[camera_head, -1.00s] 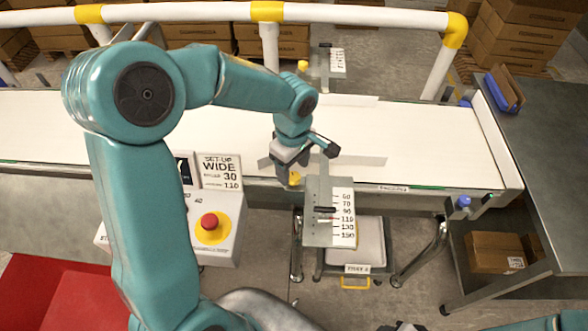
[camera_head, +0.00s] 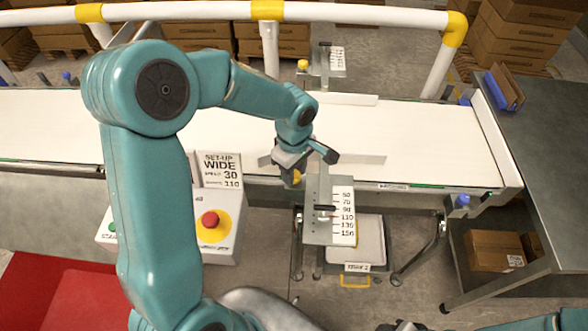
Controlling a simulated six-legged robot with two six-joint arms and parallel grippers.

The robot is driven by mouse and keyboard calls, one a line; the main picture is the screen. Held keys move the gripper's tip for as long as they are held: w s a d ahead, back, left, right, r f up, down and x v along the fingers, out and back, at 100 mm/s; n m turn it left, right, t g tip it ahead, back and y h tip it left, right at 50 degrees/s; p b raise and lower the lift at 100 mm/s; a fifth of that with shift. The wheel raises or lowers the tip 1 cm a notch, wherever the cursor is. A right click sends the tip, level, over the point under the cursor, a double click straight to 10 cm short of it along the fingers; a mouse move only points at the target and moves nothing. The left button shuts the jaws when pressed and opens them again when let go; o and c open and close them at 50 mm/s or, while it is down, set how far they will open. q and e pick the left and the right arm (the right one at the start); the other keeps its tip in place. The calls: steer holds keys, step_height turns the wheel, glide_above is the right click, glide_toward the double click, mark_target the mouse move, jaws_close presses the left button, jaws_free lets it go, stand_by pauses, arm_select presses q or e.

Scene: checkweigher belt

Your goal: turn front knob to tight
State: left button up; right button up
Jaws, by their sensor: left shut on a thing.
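The front knob (camera_head: 297,178) is a small yellow knob at the front edge of the belt, beside a grey scale plate (camera_head: 315,232). My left gripper (camera_head: 291,172) points down from above and is shut on the knob, hiding much of it. The plate carries a white scale with numbers from about 60 to 150, and a dark pointer (camera_head: 324,208) lies near the 90 to 110 marks. At the bottom edge, a dark and pale piece may be my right gripper (camera_head: 402,326); its jaws cannot be made out.
A set-up sign (camera_head: 220,170) reads WIDE, 30 and 110. A control box with a red button (camera_head: 210,220) stands left of the knob. A second yellow knob (camera_head: 303,64) and scale are behind the white belt (camera_head: 430,140). A grey table (camera_head: 545,170) stands at right.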

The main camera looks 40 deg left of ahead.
arm_select(q)
steer(key=shift+f, duration=0.1)
steer(key=shift+f+m+b, duration=0.1)
steer(key=shift+m+b, duration=0.5)
steer(key=shift+m, duration=0.3)
steer(key=m+b, duration=0.1)
steer(key=m, duration=0.1)
steer(key=shift+m, duration=0.3)
steer(key=m+b, duration=0.1)
steer(key=m, duration=0.1)
steer(key=shift+m, duration=0.4)
steer(key=m, duration=0.3)
steer(key=shift+m+b, duration=0.3)
steer(key=shift+b, duration=0.1)
steer(key=m, duration=0.6)
steer(key=shift+s, duration=0.1)
steer(key=m, duration=0.6)
steer(key=shift+m, duration=0.4)
